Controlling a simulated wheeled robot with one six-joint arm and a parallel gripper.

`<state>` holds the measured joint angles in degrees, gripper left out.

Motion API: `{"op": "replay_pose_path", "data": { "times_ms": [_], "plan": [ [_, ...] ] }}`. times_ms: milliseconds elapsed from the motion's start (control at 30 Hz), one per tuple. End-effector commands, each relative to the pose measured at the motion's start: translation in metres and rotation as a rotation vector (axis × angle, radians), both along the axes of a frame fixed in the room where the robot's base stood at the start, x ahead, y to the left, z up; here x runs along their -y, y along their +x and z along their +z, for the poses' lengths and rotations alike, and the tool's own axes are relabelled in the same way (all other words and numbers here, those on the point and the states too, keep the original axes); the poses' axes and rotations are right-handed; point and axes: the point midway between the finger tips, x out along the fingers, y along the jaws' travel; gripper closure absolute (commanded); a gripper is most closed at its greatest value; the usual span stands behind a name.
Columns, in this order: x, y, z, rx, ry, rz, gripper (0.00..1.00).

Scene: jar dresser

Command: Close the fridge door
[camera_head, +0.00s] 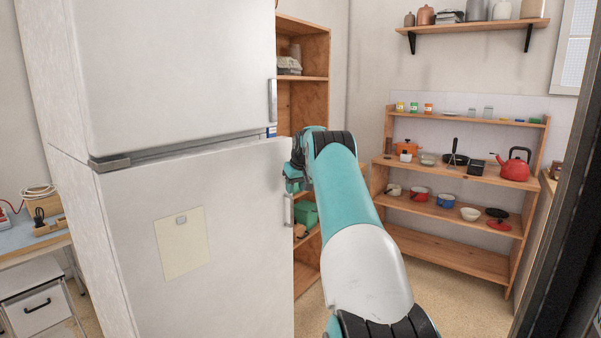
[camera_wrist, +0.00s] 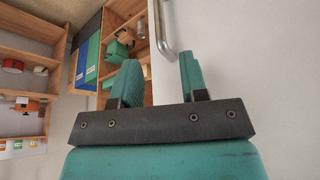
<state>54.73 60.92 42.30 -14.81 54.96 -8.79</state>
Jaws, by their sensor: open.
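The white fridge has an upper door (camera_head: 170,65) that looks flush and a lower door (camera_head: 230,240) whose right edge stands out past the upper one, so it looks slightly ajar. The lower door's metal handle (camera_head: 288,209) is on its right edge. My gripper (camera_head: 293,178) is at that edge, just above the handle, partly hidden by my arm. In the wrist view my gripper (camera_wrist: 157,72) is open and empty, with the door's edge between its fingers and the handle (camera_wrist: 161,32) beyond the fingertips. I cannot tell whether a finger touches the door.
A tall wooden shelf (camera_head: 303,100) stands just behind the fridge's right side. A low wooden rack (camera_head: 450,262) with pots and a red kettle (camera_head: 514,166) stands at the back right. A desk (camera_head: 30,240) is at the left. Open floor (camera_head: 455,300) lies at the right.

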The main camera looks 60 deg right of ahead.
Motion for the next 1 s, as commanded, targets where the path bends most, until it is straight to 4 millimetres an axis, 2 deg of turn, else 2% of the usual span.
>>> {"op": "replay_pose_path", "data": {
  "times_ms": [200, 333, 500, 800, 833, 933, 1000],
  "plan": [
    [-0.01, -0.018, 0.05, 0.002, -0.002, 0.0, 0.6],
    [-0.015, -0.026, 0.072, 0.001, -0.002, 0.0, 0.6],
    [-0.019, -0.03, 0.086, 0.0, 0.0, 0.0, 0.6],
    [-0.019, -0.032, 0.089, -0.001, 0.001, 0.0, 0.6],
    [-0.019, -0.032, 0.089, -0.001, 0.001, 0.0, 0.62],
    [-0.027, -0.026, 0.091, -0.001, 0.003, 0.014, 0.85],
    [-0.049, -0.012, 0.096, -0.001, 0.01, 0.051, 1.0]
  ]
}}
